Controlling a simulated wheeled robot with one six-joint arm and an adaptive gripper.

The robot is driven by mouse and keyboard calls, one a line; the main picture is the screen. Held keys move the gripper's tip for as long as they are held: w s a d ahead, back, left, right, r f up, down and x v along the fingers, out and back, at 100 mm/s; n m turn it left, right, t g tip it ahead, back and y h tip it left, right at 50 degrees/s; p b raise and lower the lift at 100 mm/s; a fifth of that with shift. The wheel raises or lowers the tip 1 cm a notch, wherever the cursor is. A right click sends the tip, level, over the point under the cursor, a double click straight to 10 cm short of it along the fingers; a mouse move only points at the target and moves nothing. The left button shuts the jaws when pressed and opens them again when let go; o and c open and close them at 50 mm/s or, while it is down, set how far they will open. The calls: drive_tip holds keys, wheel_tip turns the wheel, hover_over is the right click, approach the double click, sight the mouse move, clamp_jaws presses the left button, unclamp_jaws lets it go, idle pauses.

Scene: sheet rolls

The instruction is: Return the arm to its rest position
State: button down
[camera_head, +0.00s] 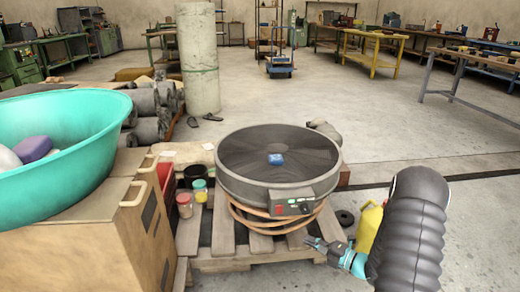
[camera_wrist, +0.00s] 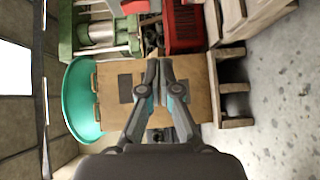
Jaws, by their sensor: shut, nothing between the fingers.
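My gripper (camera_head: 312,242) is at the lower right in the head view, in front of the round black machine and over the pallet's front right area. My dark ribbed arm reaches down to it from the right. In the wrist view my gripper (camera_wrist: 154,68) points at the brown box (camera_wrist: 112,97), with its two fingers together and nothing between them. The gripper appears apart from everything around it.
The round black machine (camera_head: 240,160) bears a small blue object (camera_head: 276,159) and stands on a wooden pallet (camera_head: 222,240). A teal bowl (camera_head: 85,165) is at the left. A yellow container (camera_head: 368,228) stands close to my arm. Open floor lies at the right.

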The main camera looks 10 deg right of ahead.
drive_tip(key=s+a+f+n+g, duration=0.45)
drive_tip(key=s+n, duration=0.25)
drive_tip(key=n, duration=0.3)
drive_tip(key=s+a+r+n+g+h, duration=0.2)
drive_tip(key=s+r+n+g, duration=0.55)
drive_tip(key=n, duration=0.75)
drive_tip(key=s+a+r+n+t+h, duration=0.1)
drive_tip(key=s+r+n+t+h, duration=0.1)
drive_tip(key=s+r+n+h, duration=0.3)
drive_tip(key=s+a+r+n+t+h, duration=0.1)
drive_tip(key=s+r+n+t+h, duration=0.2)
drive_tip(key=s+r+n, duration=0.8)
wheel_tip(320, 180, up, 8)
drive_tip(key=n+h, duration=0.2)
drive_tip(key=n, duration=0.2)
drive_tip(key=shift+s+r, duration=0.2)
